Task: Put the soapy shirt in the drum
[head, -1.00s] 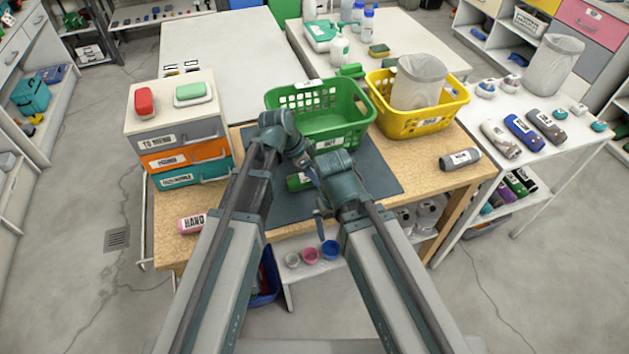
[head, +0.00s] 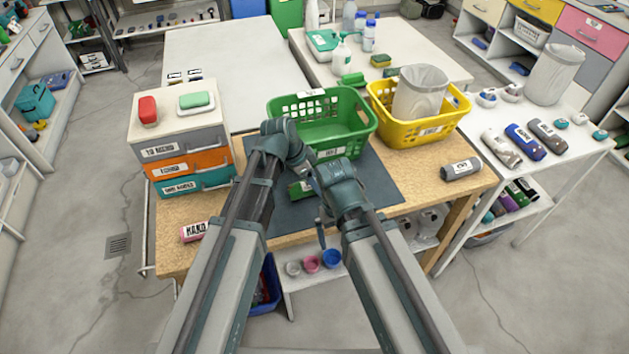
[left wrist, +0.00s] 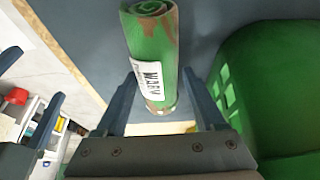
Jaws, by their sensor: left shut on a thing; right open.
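A rolled green cloth with brown stains and a label reading WARM (left wrist: 150,45) is between the fingers of my left gripper (left wrist: 160,95) in the left wrist view. It is mostly hidden behind my arms in the head view, where a bit of green (head: 298,190) shows over the dark mat (head: 385,185). My left gripper is shut on it. My right gripper (head: 322,225) is open, close to the left one, at the front edge of the wooden table. I cannot make out a drum, nor tell which cloth is soapy.
A green basket (head: 350,118) and a yellow basket (head: 455,113) holding a pale bin stand behind the mat. Labelled drawers (head: 187,145) stand at left. A pink roll marked HAND (head: 193,231) and a grey roll (head: 460,169) lie on the table. More rolls lie on a white table right.

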